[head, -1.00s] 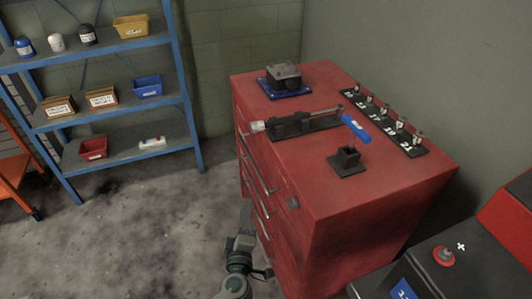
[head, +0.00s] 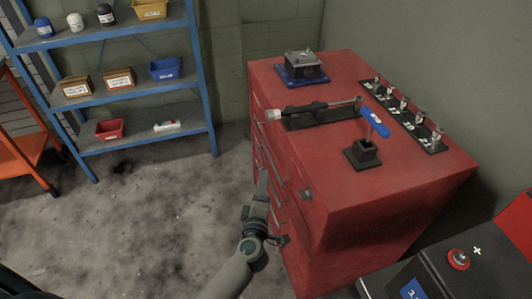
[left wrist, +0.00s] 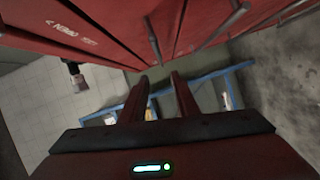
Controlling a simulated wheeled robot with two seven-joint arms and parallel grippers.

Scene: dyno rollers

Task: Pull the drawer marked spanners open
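The red drawer cabinet (head: 345,215) stands at the right in the head view, its drawer fronts (head: 283,190) with bar handles on its left side. The drawers look shut. I cannot read which one is marked spanners. My left gripper (head: 262,180) is beside these fronts, low against the handles. In the left wrist view its two fingers (left wrist: 161,84) are apart with nothing between them. A bar handle (left wrist: 154,42) is just beyond the fingertips, and another handle (left wrist: 222,27) is to its right. White lettering on the red face is too unclear to read. My right gripper is not in view.
On the cabinet top are a dark vise-like block (head: 302,66), a tool in a black cradle (head: 320,115), a blue-handled tool (head: 375,122) and a row of numbered pegs. A blue shelf (head: 110,75) stands behind left. The floor (head: 130,220) left of the cabinet is clear.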

